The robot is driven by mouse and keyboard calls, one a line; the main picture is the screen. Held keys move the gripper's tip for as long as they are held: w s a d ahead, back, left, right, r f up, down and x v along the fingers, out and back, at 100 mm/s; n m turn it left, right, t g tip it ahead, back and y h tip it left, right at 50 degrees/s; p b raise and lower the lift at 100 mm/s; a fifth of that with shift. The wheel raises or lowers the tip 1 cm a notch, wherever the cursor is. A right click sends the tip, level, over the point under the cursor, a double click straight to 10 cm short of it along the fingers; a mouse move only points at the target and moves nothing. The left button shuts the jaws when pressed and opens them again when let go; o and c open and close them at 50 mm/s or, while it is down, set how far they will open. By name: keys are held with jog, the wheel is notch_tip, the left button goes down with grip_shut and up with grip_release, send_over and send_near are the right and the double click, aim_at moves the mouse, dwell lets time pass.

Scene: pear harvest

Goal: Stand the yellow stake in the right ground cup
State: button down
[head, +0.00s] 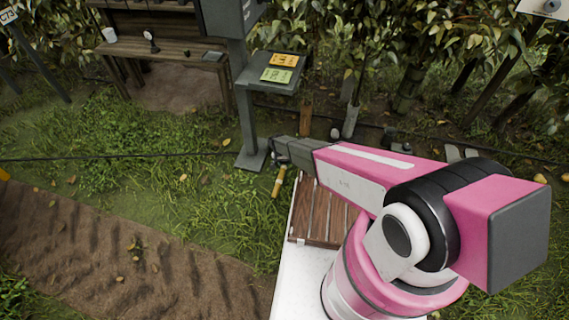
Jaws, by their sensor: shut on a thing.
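The yellow stake (278,183) hangs a little tilted below the end of my arm, just left of the slatted wooden deck. Its upper end meets my gripper (280,163), which is small and dark in the head view. The gripper is shut on the stake, though its fingers are hard to make out. The stake's lower end shows over the grass; I cannot tell its height above the ground. I cannot make out the right ground cup; my pink arm covers much of the right side.
A grey post with a tray (270,87) bearing orange and green cards stands behind the gripper. A wooden bench (165,48) is at the back left. The slatted wooden deck (323,225) lies beneath my arm. A dark line crosses the grass. The dirt path (120,260) at lower left is open.

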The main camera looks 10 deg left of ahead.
jog(key=c, duration=0.8)
grip_release()
jog(key=s+v, duration=0.1)
jog(key=v, duration=1.2)
jog(key=s+d+r+y, duration=0.1)
jog(key=s+d+r, duration=0.2)
jog(key=d+r, duration=1.1)
jog(key=s+d+r+y, duration=0.1)
jog(key=s+d+r, duration=0.1)
jog(key=d+r, duration=1.25)
jog(key=shift+n+t+y, duration=0.3)
jog(key=shift+n+y, duration=0.2)
jog(key=shift+y, duration=0.1)
jog(key=s+d+r, duration=0.6)
jog(key=d+r, duration=0.1)
jog(key=s+d+r, duration=0.3)
jog(key=d, duration=0.1)
jog(key=shift+d+r, duration=0.1)
jog(key=shift+r, duration=0.05)
